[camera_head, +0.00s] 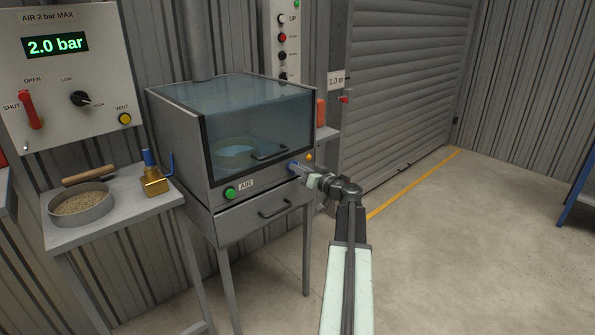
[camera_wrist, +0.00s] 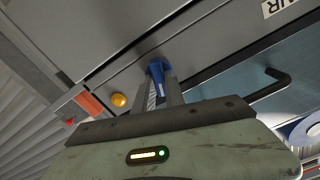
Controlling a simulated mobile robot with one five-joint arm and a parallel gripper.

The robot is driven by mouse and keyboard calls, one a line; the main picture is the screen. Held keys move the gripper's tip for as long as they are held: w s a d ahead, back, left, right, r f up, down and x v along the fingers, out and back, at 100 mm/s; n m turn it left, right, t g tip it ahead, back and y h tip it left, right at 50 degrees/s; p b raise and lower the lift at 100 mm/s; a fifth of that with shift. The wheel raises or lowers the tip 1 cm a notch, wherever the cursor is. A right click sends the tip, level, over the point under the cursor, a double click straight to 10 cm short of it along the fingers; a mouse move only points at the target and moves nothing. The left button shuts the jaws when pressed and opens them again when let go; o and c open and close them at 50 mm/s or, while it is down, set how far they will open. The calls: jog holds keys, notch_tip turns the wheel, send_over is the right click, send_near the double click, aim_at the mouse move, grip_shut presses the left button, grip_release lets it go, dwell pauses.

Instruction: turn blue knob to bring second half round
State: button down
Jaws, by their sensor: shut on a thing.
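The blue knob (camera_head: 291,165) is on the front of the grey cabinet (camera_head: 225,187), to the right of the green button. My gripper (camera_head: 298,169) reaches it from the right and is shut on it. In the wrist view the blue knob (camera_wrist: 156,69) shows between the two fingers of my gripper (camera_wrist: 160,80). The fingers hide part of the knob, so I cannot tell its turn angle. Behind the cabinet's closed clear window a round dish (camera_head: 237,153) shows dimly.
A yellow button (camera_head: 309,156) sits close right of the knob. The window handle (camera_head: 270,153) and drawer handle (camera_head: 276,208) stick out nearby. A side table (camera_head: 115,208) at left holds a sieve (camera_head: 82,204) and a brass tool (camera_head: 155,182).

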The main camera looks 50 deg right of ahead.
jog(key=shift+w+f+m+b, duration=0.1)
jog(key=shift+f+m+b, duration=0.05)
jog(key=shift+m, duration=5.2)
jog(key=shift+s+f+m+b, duration=0.1)
jog(key=shift+f+m+b, duration=0.1)
jog(key=shift+m, duration=5.1)
jog(key=shift+w+f+m+b, duration=0.1)
jog(key=shift+m+b, duration=0.05)
jog(key=shift+m, duration=5.2)
jog(key=c, duration=1.4)
grip_release()
